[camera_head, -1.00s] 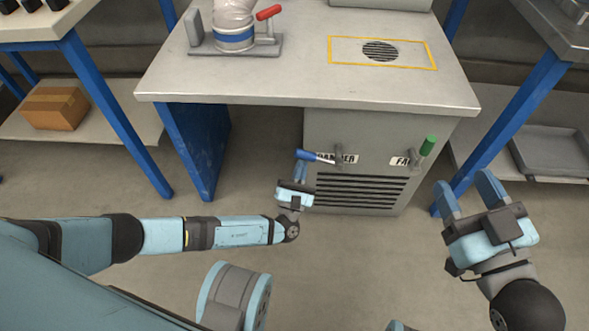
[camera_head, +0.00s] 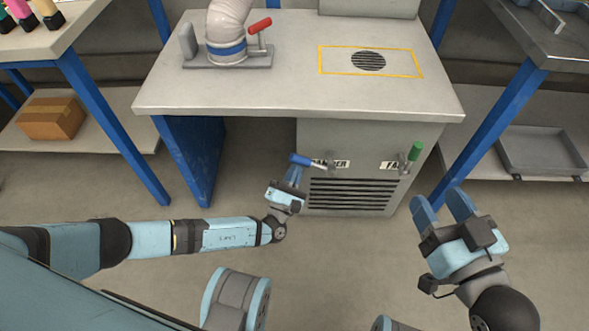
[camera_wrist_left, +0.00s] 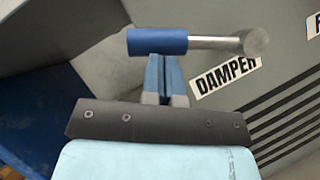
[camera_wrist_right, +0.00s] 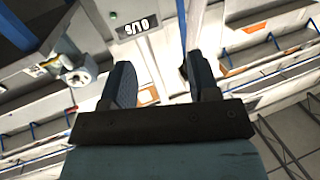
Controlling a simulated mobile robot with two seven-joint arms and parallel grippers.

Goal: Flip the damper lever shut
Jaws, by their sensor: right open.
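The damper lever, with a blue handle (camera_head: 300,160), is on the grey cabinet front beside the DAMPER label (camera_head: 337,163). It points left from its pivot, nearly level. In the left wrist view the blue handle (camera_wrist_left: 157,41) lies across the tips of my left gripper (camera_wrist_left: 167,62). The left fingers are together, just below the handle; I cannot tell whether they touch it. In the head view my left gripper (camera_head: 293,175) is directly below the handle. My right gripper (camera_head: 442,203) is open and empty, low in front of the cabinet's right side.
A fan lever with a green handle (camera_head: 415,151) stands up at the right of the cabinet (camera_head: 372,140). A vent grille (camera_head: 352,193) is below the labels. The worktop (camera_head: 290,86) overhangs the levers and carries a hose fitting with a red lever (camera_head: 260,26).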

